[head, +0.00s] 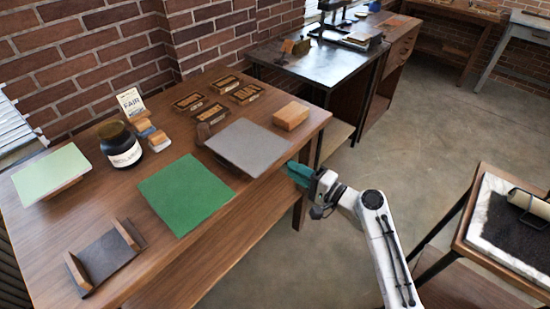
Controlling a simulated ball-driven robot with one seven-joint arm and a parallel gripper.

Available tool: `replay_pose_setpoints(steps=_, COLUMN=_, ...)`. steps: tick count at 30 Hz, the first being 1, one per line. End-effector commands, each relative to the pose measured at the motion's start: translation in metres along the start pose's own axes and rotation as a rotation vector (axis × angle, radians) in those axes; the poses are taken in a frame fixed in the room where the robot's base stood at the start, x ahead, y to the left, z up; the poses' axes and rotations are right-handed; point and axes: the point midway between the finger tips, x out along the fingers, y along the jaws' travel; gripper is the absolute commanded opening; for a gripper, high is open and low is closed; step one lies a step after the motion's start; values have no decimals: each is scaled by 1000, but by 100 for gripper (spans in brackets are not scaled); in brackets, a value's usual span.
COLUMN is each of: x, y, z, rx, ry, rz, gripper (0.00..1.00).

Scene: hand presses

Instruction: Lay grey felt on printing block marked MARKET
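The grey felt (249,145) is a flat square on the brown table (120,197), near its right front edge. It seems slightly raised, with brown wood showing under its edge. Several dark printing blocks with tan faces lie behind it: one at left (190,101), one nearer the felt (211,113), one at the back (227,85) and one at right (247,94). Their lettering is too small to read, so I cannot tell which is MARKET.
A green sheet (187,194), dark wood-ended tray (106,257), black jar (120,145), FAIR card (131,104) and pale green sheet (51,173) share the table. An ink-slab stand (497,235) is at right. Floor between is clear.

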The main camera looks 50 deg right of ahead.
Motion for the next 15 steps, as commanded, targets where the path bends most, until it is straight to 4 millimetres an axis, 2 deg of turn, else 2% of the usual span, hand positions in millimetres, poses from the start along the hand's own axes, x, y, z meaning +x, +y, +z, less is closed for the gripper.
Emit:
replay_pose_setpoints(steps=9, x=44, y=-1, z=1, rx=-1, ry=-2, rz=-1, gripper=20)
replay_pose_setpoints(steps=15, x=63, y=1, z=1, rx=-1, ry=-2, rz=1, gripper=20)
